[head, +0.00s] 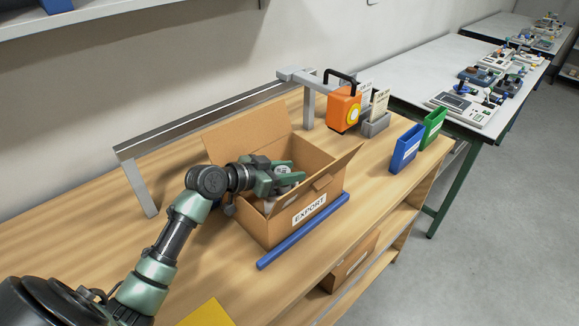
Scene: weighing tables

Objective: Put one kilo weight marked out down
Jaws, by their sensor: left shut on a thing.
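My left gripper (288,177) reaches over the open cardboard box marked EXPORT (280,233) on the wooden table. It is shut on a small grey-white thing (283,169) that looks like the weight. The jaws hide part of it, and any marking on it is too small to read. The held thing is over or within the box opening; I cannot tell how high it is above the bottom. The inside of the box is largely hidden by the gripper and the flaps. My right gripper is not in view.
A blue bar (303,231) lies along the box's front. An orange device with a black handle (343,108), a card holder (376,124), a blue bin (406,148) and a green bin (433,128) stand to the right. A metal rail frame (215,118) stands behind. The wooden table's left part (60,245) is clear.

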